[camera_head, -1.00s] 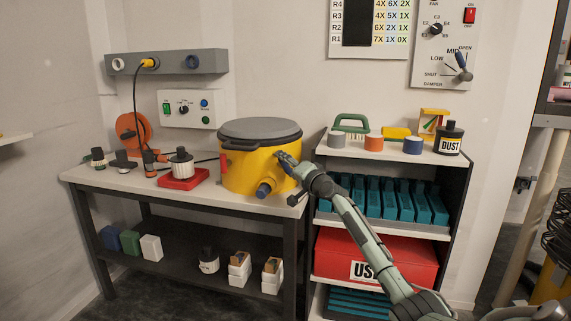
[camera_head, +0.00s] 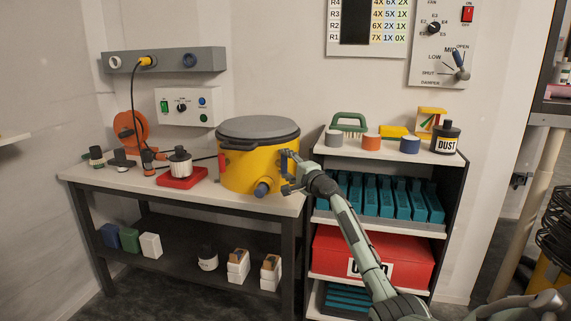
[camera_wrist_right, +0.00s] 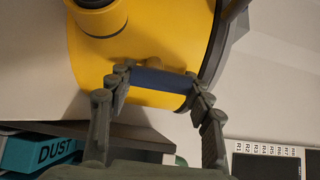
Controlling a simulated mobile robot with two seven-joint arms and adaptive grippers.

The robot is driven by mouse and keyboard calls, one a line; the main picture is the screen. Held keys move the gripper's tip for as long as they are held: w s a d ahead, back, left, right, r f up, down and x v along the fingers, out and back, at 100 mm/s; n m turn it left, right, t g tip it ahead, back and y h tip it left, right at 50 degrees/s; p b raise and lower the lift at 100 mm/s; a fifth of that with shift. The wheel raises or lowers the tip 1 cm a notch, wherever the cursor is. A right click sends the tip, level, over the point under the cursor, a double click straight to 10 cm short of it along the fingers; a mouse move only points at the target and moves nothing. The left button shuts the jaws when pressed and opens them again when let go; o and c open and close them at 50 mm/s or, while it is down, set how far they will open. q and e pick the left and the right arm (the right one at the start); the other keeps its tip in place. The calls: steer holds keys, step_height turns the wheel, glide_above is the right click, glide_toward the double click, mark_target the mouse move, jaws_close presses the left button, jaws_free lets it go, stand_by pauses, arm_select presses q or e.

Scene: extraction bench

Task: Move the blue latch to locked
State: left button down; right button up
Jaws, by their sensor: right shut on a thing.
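A yellow canister (camera_head: 240,178) with a grey lid (camera_head: 258,129) stands at the right end of the bench. The blue latch (camera_wrist_right: 160,82) shows in the right wrist view as a short blue bar on the canister's yellow side, close to the lid rim. My right gripper (camera_head: 289,172) is at the canister's right side. In the right wrist view its two fingers (camera_wrist_right: 160,88) are closed against the two ends of the blue latch. The fingers partly hide the latch in the head view. My left gripper is not in view.
A red latch (camera_head: 222,161) and a dark-capped spout (camera_head: 263,188) are on the canister. A red tray (camera_head: 182,180) with a motor-like unit stands left of it. A shelf (camera_head: 440,158) with coloured pots and a dust jar (camera_head: 445,137) stands close on the right.

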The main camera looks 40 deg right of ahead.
stand_by(0.3)
steer(key=o, duration=1.2)
steer(key=shift+c, duration=0.2)
steer(key=s+a, duration=0.2)
steer(key=s, duration=1)
steer(key=shift+f, duration=0.1)
